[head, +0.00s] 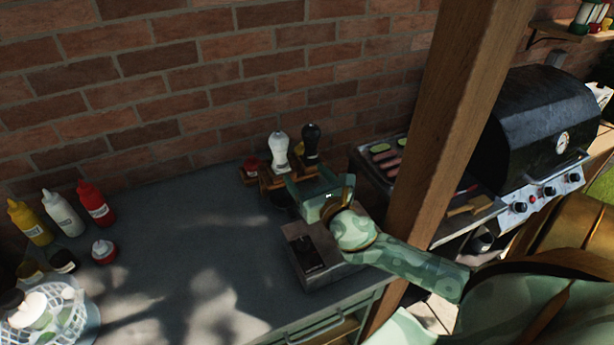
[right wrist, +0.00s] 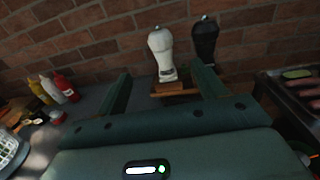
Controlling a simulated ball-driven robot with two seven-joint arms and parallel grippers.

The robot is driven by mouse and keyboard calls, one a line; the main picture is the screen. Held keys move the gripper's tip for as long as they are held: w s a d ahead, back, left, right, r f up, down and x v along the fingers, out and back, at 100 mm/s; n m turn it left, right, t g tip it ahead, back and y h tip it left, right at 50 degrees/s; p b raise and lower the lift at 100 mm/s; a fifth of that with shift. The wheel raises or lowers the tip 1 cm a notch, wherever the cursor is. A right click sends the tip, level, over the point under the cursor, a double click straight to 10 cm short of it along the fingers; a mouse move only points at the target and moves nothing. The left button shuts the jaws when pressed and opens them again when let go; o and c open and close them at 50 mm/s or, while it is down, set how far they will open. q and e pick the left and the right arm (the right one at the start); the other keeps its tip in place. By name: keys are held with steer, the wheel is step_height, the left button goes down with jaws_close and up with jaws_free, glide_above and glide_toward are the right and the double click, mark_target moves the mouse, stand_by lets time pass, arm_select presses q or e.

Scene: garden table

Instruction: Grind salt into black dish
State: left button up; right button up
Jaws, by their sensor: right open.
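A white grinder (head: 278,151), likely the salt one, stands upright on a small wooden stand against the brick wall. A black grinder (head: 311,143) stands just right of it. My right gripper (head: 307,180) is open and empty in front of the stand. In the right wrist view the white grinder (right wrist: 162,56) shows beyond the gap between the fingers (right wrist: 161,76), with the black grinder (right wrist: 204,42) behind the right finger's tip. A dark round shape (head: 283,200), perhaps the black dish, is partly hidden by the gripper. My left gripper is out of view.
A red-topped jar (head: 252,168) is at the stand's left. A grey box (head: 315,260) lies below my right wrist. Sauce bottles (head: 62,214) and a white mesh basket (head: 50,315) are at the left. A wooden post (head: 440,130) and a grill (head: 530,130) are at the right. The counter's middle is clear.

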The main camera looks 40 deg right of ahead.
mark_target(279, 148)
steer(key=w+a+m+g+h+b, duration=0.1)
steer(key=w+a+m+h+b, duration=0.35)
steer(key=a, duration=0.35)
steer(key=w+d+h, duration=0.1)
steer(key=w+d, duration=0.4)
steer(key=w+d+g+h+b, duration=0.1)
steer(key=w+d, duration=0.4)
steer(key=w, duration=0.1)
steer(key=shift+w+d+g, duration=0.25)
steer(key=shift+d+g, duration=0.05)
steer(key=shift+d, duration=0.1)
steer(key=c, duration=1)
